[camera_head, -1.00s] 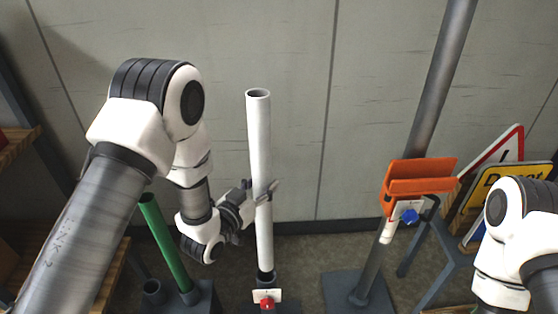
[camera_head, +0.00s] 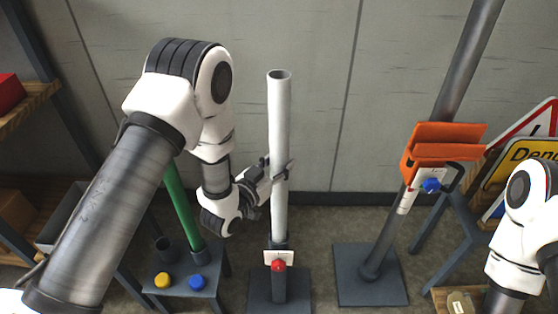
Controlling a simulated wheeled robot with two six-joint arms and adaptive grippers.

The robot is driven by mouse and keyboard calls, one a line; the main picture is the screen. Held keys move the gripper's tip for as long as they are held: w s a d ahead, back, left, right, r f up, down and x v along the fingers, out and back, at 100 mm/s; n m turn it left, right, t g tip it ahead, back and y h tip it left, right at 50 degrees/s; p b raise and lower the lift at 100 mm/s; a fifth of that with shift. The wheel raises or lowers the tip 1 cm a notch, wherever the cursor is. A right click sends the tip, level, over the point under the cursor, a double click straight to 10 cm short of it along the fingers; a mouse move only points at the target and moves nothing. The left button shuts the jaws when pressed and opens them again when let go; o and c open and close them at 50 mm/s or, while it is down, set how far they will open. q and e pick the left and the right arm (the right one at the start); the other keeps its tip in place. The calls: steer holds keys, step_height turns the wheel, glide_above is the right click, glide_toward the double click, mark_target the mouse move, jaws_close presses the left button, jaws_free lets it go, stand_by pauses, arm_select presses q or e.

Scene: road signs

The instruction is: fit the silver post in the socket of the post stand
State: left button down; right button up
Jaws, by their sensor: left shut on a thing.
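The silver post (camera_head: 279,125) is a pale hollow tube, close to upright in the middle of the head view. My left gripper (camera_head: 279,172) is shut on it around mid-height, reaching in from the left. The post stand (camera_head: 262,285) has a dark square base, a short dark socket (camera_head: 279,243), a white label and a red knob (camera_head: 278,266). The post's lower end meets the socket's top; how deep it sits inside cannot be told. My right arm shows at the right edge, but its gripper is out of view.
Left of the stand, a green pole (camera_head: 181,205) leans in a low dark rack (camera_head: 190,283) with a yellow and a blue knob. To the right, a grey pole (camera_head: 468,60) with an orange bracket (camera_head: 443,140) rises from a square base (camera_head: 370,280). Road signs (camera_head: 530,150) stand farther right.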

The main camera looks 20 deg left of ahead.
arm_select(q)
steer(key=shift+f+b, duration=2.65)
steer(key=shift+f, duration=1.3)
steer(key=shift+c, duration=2.3)
jaws_free()
steer(key=shift+s, duration=0.1)
glide_toward(279, 185)
steer(key=shift+a+f, duration=0.35)
steer(key=shift+f, duration=0.2)
steer(key=shift+a+f, duration=0.3)
steer(key=shift+f, duration=0.3)
